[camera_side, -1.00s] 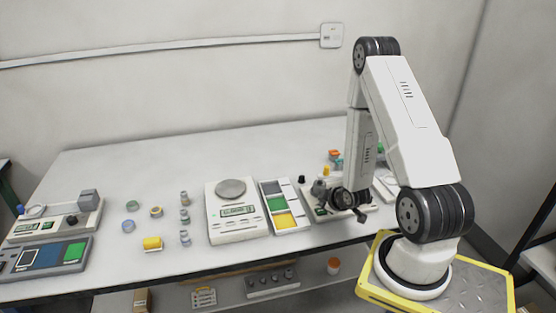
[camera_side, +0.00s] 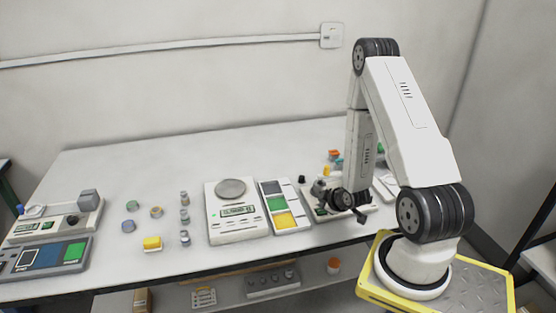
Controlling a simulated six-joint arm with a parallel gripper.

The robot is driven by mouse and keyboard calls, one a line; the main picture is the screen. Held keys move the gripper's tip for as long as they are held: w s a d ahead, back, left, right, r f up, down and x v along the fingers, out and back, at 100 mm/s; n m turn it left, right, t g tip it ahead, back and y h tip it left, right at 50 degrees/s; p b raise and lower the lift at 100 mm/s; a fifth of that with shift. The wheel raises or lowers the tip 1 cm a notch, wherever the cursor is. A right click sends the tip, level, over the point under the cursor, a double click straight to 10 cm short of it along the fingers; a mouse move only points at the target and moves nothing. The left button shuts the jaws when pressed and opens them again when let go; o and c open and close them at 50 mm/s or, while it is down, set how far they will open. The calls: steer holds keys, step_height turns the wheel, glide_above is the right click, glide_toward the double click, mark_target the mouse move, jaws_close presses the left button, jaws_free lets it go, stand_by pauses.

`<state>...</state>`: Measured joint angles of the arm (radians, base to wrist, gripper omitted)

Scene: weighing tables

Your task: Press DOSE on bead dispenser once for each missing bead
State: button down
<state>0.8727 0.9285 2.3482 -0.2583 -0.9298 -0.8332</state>
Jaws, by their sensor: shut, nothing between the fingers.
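A low white unit with a small green patch (camera_side: 321,212) stands at the right part of the table, directly under my gripper; it appears to be the bead dispenser. My gripper (camera_side: 338,204) is shut and empty, low over this unit. The wrist and fingers cover most of the unit's top, so the DOSE button and any beads are hidden. I cannot tell whether the fingertips touch it. A white scale (camera_side: 235,224) with a round grey pan (camera_side: 230,188) and a display stands to the left. Its reading is too small to make out.
A panel with dark, green and yellow fields (camera_side: 284,221) lies between scale and dispenser. Several small weights (camera_side: 184,217), rings and a yellow block (camera_side: 152,243) lie left of the scale. Two consoles (camera_side: 45,256) stand far left. Small coloured items (camera_side: 335,154) sit behind my wrist. The back table is clear.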

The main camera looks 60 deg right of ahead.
mark_target(322, 212)
steer(key=shift+f, duration=0.7)
stand_by(0.9)
steer(key=shift+r, duration=0.8)
steer(key=shift+r, duration=0.15)
steer(key=shift+r, duration=2.35)
steer(key=shift+a, duration=0.1)
